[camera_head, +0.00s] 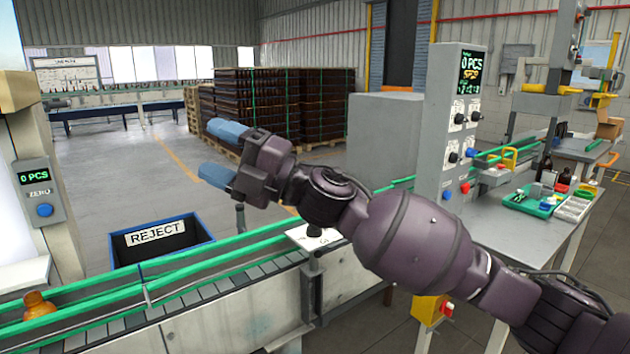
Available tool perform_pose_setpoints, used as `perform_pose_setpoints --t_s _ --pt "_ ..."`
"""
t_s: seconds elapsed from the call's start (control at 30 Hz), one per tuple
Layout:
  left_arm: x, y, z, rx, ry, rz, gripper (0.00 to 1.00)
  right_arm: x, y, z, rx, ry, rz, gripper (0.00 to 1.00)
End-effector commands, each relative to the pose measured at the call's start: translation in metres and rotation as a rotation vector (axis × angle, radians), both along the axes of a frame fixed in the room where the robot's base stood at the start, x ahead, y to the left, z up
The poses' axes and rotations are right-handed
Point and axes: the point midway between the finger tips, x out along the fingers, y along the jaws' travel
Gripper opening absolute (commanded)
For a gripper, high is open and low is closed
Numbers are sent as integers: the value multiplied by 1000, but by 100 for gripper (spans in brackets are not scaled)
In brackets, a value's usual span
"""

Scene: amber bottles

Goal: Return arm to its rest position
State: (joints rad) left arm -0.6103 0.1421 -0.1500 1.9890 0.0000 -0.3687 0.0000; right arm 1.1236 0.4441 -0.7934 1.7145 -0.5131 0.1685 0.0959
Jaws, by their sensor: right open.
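My right arm reaches in from the lower right, across the conveyor. My right gripper (215,152) has two blue fingertips spread apart with nothing between them. It is held in the air above and beyond the conveyor, up and to the right of the reject bin. An amber bottle (38,306) shows at the lower left between the conveyor's green rails; only its orange-brown top part is seen. My left gripper is not in view.
The conveyor (235,291) with green rails runs across the front. A blue bin (207,234) marked REJECT stands behind it. A control panel (458,120) and a workbench (520,232) with a green tray (533,204) are right. Stacked pallets (280,105) stand at the back.

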Motion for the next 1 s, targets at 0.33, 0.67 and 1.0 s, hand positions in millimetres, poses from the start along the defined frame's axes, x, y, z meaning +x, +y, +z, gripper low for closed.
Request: perform_pose_setpoints --t_s 0.33,0.67,1.0 --pt "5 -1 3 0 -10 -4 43 48 -86 -79 284 488 -242 65" --pt "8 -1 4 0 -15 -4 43 59 -179 -194 471 907 -458 65" --pt "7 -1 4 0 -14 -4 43 17 -273 -327 637 1268 -661 65"
